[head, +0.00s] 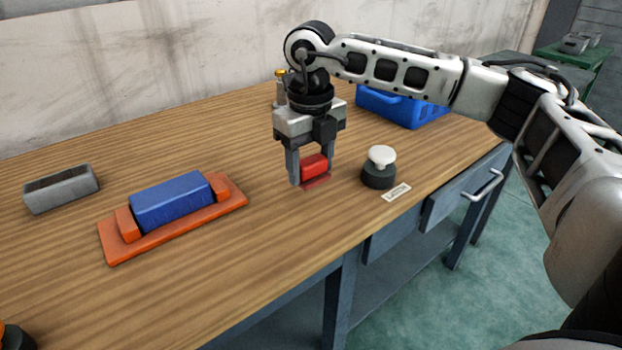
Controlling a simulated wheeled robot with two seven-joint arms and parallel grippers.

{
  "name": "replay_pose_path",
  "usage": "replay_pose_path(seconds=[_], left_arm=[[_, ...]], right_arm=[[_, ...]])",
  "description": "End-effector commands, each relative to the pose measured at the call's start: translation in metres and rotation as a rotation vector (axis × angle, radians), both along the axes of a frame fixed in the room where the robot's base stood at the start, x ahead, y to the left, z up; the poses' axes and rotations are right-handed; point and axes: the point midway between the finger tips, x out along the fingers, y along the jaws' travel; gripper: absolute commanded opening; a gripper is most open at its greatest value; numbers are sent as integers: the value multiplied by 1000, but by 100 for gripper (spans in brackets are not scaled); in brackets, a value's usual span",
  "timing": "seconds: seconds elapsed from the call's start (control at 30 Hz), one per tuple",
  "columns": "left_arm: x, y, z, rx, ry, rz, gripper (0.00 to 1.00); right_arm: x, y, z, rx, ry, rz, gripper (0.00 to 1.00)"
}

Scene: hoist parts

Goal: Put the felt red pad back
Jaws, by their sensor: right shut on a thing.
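My right gripper (313,170) points down over the middle of the wooden bench and is shut on the red pad (316,164). The pad is a small red block with a flat, darker red plate at its bottom. It is between the two fingers, and I cannot tell whether its underside touches the bench. My left gripper is not in view.
The wooden bench (270,220) holds an orange base (220,208) with a blue block (172,200), a grey open box (62,190) at left, a white-topped dark knob (380,167) with a small label (396,192), and a blue crate (400,108) behind. Bench space before the gripper is clear.

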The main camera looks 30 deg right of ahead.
Motion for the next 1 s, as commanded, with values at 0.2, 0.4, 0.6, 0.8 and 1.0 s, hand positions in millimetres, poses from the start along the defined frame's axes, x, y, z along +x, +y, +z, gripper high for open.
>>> replay_pose_path(seconds=[0.2,0.4,0.6,0.8,1.0], left_arm=[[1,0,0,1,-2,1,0],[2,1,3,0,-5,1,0],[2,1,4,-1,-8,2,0],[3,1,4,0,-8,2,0],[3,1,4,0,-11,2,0]], right_arm=[[11,-7,-16,1,1,-1,32],[15,-11,-43,-1,2,1,32],[15,-11,-54,1,-1,0,32],[15,-11,-54,1,-1,0,32],[15,-11,-57,1,0,0,76]])
